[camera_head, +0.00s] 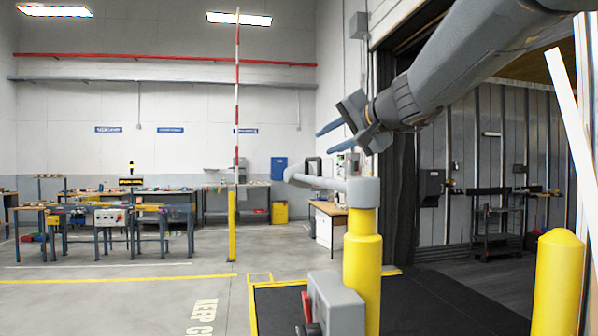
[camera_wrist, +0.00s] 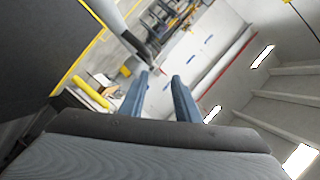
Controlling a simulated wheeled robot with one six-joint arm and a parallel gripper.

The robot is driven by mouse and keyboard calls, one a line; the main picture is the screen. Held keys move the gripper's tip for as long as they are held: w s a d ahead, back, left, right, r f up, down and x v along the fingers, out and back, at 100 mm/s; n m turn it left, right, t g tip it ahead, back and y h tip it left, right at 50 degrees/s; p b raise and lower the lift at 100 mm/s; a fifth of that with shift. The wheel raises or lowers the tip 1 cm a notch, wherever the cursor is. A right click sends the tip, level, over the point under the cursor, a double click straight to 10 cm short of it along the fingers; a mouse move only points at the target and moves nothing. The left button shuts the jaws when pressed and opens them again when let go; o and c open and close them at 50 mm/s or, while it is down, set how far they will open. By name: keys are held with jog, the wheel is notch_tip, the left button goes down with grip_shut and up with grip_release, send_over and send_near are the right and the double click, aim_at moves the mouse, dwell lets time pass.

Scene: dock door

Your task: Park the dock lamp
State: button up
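A jointed pale grey arm (camera_head: 325,181), which may be the dock lamp, reaches left from the grey cap of a yellow post (camera_head: 363,260). Its far end bends down; I cannot make out a lamp head or light. My gripper (camera_head: 323,142) hangs in the air above this arm, its fingers pointing left, and looks apart from it. In the wrist view the two blue fingers of my gripper (camera_wrist: 160,76) stand apart with nothing between them. A grey bar (camera_wrist: 116,24) with a dark end shows beyond the fingers there; I cannot tell whether it is the same arm.
A grey box (camera_head: 334,303) with a red part stands by the post. A second yellow bollard (camera_head: 558,285) is at the right, beside the dark doorway. A red-and-white pole (camera_head: 237,100) rises from a thin yellow post.

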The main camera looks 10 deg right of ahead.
aim_at(313, 160)
jog(key=shift+w+a+f, duration=0.4)
jog(key=shift+w+f, duration=0.4)
jog(key=shift+w, duration=0.6)
jog(key=shift+w+a+f, duration=0.4)
jog(key=shift+w+f, duration=0.35)
jog(key=shift+w, duration=0.6)
jog(key=shift+w+a+f, duration=0.4)
jog(key=shift+w+f, duration=0.4)
jog(key=shift+w, duration=0.6)
jog(key=shift+c, duration=0.4)
grip_shut()
